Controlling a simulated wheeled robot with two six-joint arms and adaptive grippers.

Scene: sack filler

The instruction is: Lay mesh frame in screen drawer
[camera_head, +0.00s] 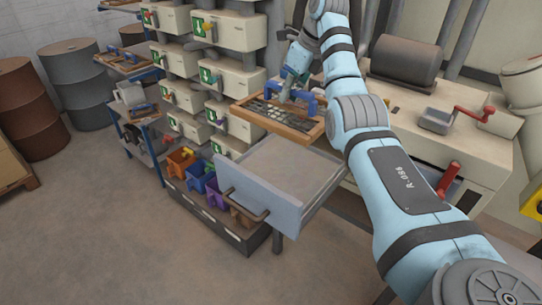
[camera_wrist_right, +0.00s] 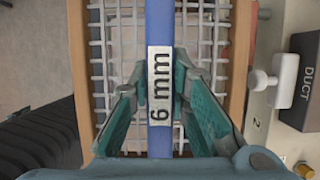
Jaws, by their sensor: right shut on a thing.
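The mesh frame (camera_head: 268,124) is a wooden rectangle with a grey wire grid and a blue handle. In the head view it is held roughly level above the back part of the open screen drawer (camera_head: 262,197). The drawer is pale grey with a bar handle, and its visible floor looks empty. My right gripper (camera_head: 287,96) is shut on the blue handle. In the wrist view its teal fingers (camera_wrist_right: 160,95) flank the handle (camera_wrist_right: 158,25), which has a "6 mm" label. The arm hides part of the drawer's right side. My left gripper is not in view.
The pale machine (camera_head: 455,150) with red-handled cranks stands right of the drawer. A rack of labelled cream bins (camera_head: 235,82) stands behind left, with coloured small bins (camera_head: 182,160) below. Drums (camera_head: 75,75) stand far left. The floor at left front is clear.

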